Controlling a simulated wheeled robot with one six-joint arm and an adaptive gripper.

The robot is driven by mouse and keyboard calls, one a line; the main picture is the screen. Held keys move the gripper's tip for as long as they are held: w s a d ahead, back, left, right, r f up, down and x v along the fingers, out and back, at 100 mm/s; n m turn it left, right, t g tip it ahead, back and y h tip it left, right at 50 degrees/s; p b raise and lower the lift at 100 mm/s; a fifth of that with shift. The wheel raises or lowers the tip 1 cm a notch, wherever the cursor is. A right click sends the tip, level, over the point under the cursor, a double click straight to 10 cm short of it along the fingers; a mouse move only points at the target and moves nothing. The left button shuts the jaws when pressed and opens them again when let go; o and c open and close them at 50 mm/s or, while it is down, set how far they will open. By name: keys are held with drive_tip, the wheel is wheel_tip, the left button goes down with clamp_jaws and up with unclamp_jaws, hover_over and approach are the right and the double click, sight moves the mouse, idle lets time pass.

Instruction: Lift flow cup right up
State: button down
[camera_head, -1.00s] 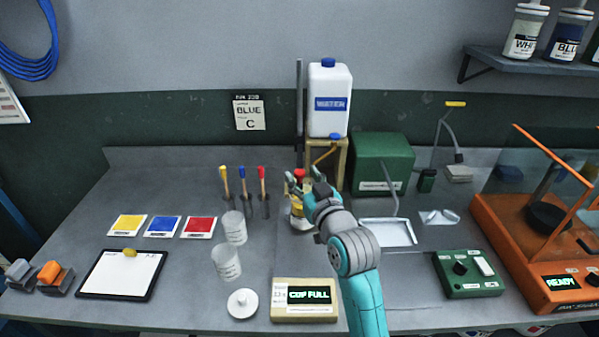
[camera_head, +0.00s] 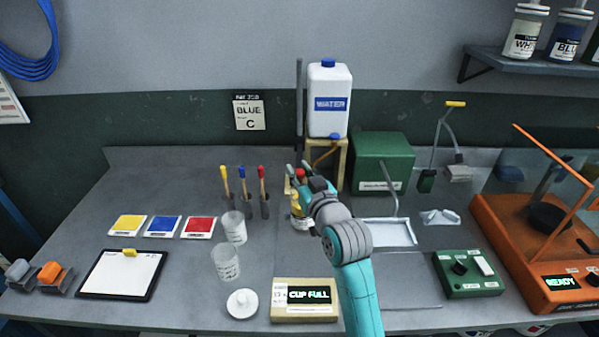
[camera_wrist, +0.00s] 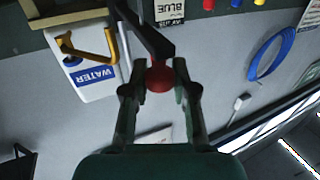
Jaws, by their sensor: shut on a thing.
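The red knob also shows in the head view (camera_head: 300,174), just beside my fingers. Below it, a small yellow and white jar (camera_head: 298,222) stands on the bench, partly hidden by my gripper. The cup's body is mostly hidden by my gripper, so I cannot tell how deep it sits in the jar.
A water canister (camera_head: 330,100) on a wooden stand and a green box (camera_head: 383,164) are close behind. A dark pole (camera_head: 299,100) rises just behind my gripper. A small display (camera_head: 308,296) reads CUP FULL. Two clear cups (camera_head: 234,228) are to the left. The space above the front bench is free.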

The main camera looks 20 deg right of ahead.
sight(300, 172)
wheel_tip(300, 172, up, 21)
drive_tip(key=shift+f, duration=0.15)
idle(0.5)
drive_tip(key=c, duration=0.9)
unclamp_jaws()
drive_tip(key=shift+s+f, duration=0.1)
drive_tip(key=s+d, duration=0.1)
drive_tip(key=s, duration=1)
drive_tip(key=shift+s, duration=0.4)
